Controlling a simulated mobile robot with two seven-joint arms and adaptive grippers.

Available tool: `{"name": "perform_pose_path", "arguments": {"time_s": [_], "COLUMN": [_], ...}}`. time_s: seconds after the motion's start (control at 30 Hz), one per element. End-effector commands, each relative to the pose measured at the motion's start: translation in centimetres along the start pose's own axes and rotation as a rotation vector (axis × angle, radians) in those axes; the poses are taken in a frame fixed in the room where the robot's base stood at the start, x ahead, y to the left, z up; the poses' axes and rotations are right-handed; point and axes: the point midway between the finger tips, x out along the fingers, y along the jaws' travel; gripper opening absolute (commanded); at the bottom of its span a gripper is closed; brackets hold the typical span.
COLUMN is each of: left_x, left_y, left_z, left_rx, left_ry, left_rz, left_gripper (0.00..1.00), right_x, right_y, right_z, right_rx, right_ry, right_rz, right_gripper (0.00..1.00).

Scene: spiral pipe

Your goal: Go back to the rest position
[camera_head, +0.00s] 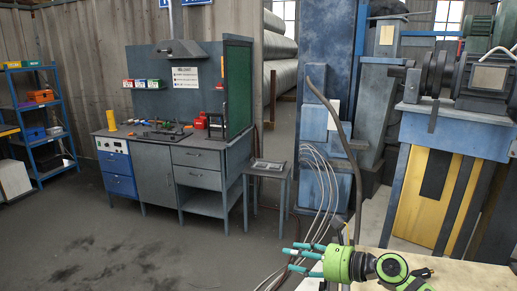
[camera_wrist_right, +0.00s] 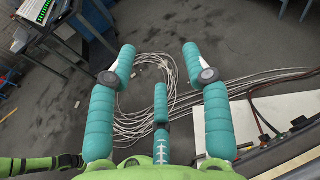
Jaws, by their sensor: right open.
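My right gripper (camera_head: 300,258) is at the bottom of the head view, just left of the pale tabletop, with its teal fingers pointing left. In the right wrist view my right gripper (camera_wrist_right: 160,65) shows its teal fingers spread wide with nothing between them. Below it, a loose coil of pale cables (camera_wrist_right: 145,125) lies on the grey floor. The fingers look apart from the coil. My left gripper does not show clearly in either view.
A pale tabletop (camera_head: 455,274) lies at the bottom right. A grey workbench (camera_head: 155,170) and a small side table (camera_head: 268,168) stand farther back. A blue shelf (camera_head: 38,115) is at the left. Thin cables (camera_head: 322,185) hang from a blue machine (camera_head: 325,60). The left floor is open.

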Motion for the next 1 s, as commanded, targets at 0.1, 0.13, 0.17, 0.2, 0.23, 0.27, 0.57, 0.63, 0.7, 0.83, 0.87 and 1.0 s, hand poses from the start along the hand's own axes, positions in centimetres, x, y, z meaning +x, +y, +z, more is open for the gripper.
{"name": "perform_pose_path", "arguments": {"time_s": [0.1, 0.13, 0.17, 0.2, 0.23, 0.27, 0.57, 0.63, 0.7, 0.83, 0.87, 1.0], "left_x": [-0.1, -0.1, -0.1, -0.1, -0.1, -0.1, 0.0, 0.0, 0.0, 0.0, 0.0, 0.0], "left_y": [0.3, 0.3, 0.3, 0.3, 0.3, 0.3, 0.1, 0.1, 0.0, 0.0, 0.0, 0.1], "left_z": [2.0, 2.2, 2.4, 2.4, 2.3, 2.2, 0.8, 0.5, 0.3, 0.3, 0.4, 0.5], "left_rx": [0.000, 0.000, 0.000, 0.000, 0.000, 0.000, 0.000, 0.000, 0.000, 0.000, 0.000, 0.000], "left_ry": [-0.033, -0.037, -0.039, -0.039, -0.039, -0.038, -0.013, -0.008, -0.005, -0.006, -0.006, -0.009], "left_rz": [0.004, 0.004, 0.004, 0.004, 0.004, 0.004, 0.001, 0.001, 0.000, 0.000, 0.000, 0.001], "left_gripper": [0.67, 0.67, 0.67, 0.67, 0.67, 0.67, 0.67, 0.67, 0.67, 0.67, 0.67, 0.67], "right_x": [1.0, 0.7, 0.3, -0.5, -1.1, -1.9, -11.3, -13.1, -14.6, -16.5, -16.9, -18.6], "right_y": [2.2, 2.3, 2.3, 2.1, 2.0, 1.8, 6.7, 9.8, 12.7, 17.4, 18.4, 22.6], "right_z": [3.4, 3.8, 4.1, 4.1, 3.8, 3.3, -11.3, -14.6, -16.8, -19.4, -19.8, -21.1], "right_rx": [0.414, 0.527, 0.644, 0.802, 0.924, 1.047, 2.263, 2.475, 2.631, -2.521, -2.476, -2.286], "right_ry": [-0.302, -0.369, -0.436, -0.518, -0.576, -0.630, -1.028, -1.073, -1.100, 0.999, 0.972, 0.859], "right_rz": [-0.116, -0.147, -0.181, -0.228, -0.264, -0.304, -0.840, -0.990, -1.124, 1.189, 1.194, 1.208], "right_gripper": [0.50, 0.50, 0.50, 0.50, 0.50, 0.50, 0.50, 0.50, 0.50, 0.50, 0.50, 0.50]}}
